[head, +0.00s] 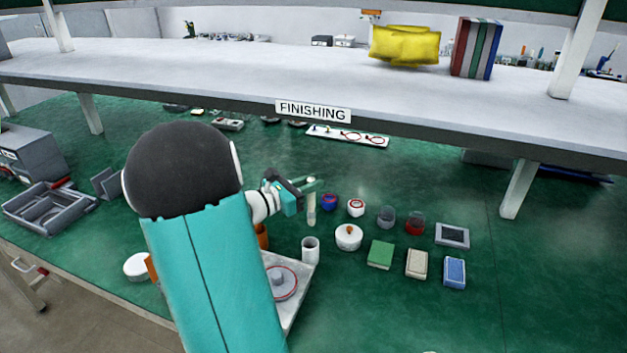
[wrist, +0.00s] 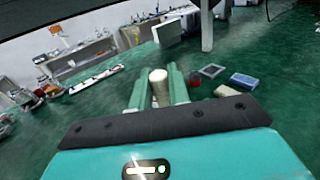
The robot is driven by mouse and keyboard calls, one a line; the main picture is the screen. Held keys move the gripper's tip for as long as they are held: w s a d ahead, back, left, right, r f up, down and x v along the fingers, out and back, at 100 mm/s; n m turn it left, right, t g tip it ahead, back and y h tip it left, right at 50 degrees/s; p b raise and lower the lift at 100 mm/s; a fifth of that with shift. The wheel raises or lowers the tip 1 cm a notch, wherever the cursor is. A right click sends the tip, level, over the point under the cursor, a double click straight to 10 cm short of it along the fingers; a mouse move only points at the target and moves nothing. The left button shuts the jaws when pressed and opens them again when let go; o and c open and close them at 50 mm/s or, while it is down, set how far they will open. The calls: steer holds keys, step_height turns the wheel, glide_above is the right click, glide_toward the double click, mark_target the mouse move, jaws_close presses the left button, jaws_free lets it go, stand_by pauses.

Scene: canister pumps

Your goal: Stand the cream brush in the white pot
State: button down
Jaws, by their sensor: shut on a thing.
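The cream brush (head: 311,207) hangs upright in my gripper (head: 310,184), which is shut on its upper end. In the wrist view the top of the cream brush (wrist: 158,78) shows between the two fingers of my gripper (wrist: 160,88). The white pot (head: 310,250) stands on the green bench, just below the brush in the head view. The brush's lower end appears above the pot's rim and apart from it. The wrist view does not show the pot.
A lidded white pot (head: 348,237), a blue jar (head: 328,202), a red jar (head: 415,222) and a green block (head: 380,255) stand to the right. A pale tray (head: 303,290) lies in front. A grey shelf (head: 200,75) spans the bench behind.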

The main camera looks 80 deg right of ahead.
mark_target(309, 224)
steer(key=shift+w+a+f, duration=0.1)
steer(key=shift+a+f, duration=0.05)
steer(key=shift+f, duration=0.2)
steer(key=shift+d+f, duration=0.25)
steer(key=shift+f, duration=0.2)
steer(key=shift+a+f, duration=0.25)
steer(key=shift+f, duration=0.25)
steer(key=shift+d+f, duration=0.15)
steer(key=shift+f, duration=4.35)
steer(key=c, duration=1.3)
jaws_free()
steer(key=shift+o, duration=0.2)
